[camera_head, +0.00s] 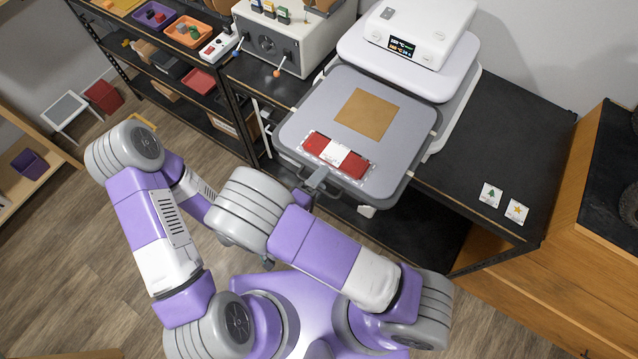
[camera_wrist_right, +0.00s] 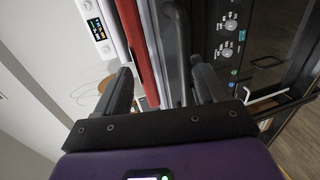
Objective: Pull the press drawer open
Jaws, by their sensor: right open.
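The press (camera_head: 425,35) is white with a small display and stands on the black bench. Its drawer (camera_head: 400,170) is a grey rounded plate that sticks out from under the press head towards me, most of its top in sight. A brown square (camera_head: 366,114) and a red-and-white label strip (camera_head: 338,155) lie on it. A grey handle (camera_head: 319,178) is at its front edge. My right gripper (camera_wrist_right: 163,82) is open at this front edge, with the red strip and a dark bar showing between or beyond its fingers; contact cannot be told. My left gripper is hidden behind my arms.
A control box (camera_head: 277,40) with levers stands left of the press. Dark shelves (camera_head: 150,70) with coloured trays are further left. Two small picture cards (camera_head: 503,203) lie on the bench (camera_head: 463,195) at right. The wooden floor (camera_head: 60,250) is open at left.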

